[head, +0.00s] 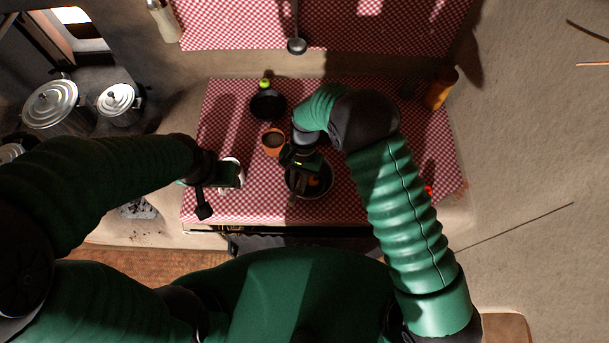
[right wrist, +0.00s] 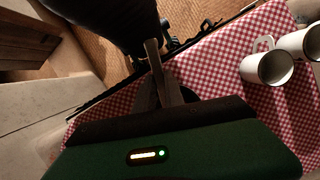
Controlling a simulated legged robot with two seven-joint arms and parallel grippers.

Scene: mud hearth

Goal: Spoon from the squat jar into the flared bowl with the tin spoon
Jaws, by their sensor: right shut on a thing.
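My right gripper (head: 303,180) is above the table, over a round dark bowl (head: 329,188) with something orange in it. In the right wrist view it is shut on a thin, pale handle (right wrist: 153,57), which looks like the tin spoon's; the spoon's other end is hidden. A squat orange jar (head: 273,133) with brown contents stands just left of the gripper in the head view. A black round vessel (head: 268,105) stands behind it. I cannot tell for sure which vessel is the flared bowl. My left gripper (head: 203,209) is beside a white mug (head: 232,163); its jaws are unclear.
White mugs (right wrist: 266,68) stand on the checked cloth (head: 385,93). A green thing (head: 265,84) is at the back, an orange container (head: 441,88) at the back right. Lidded metal pots (head: 52,104) stand at far left. A ladle (head: 297,45) hangs behind.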

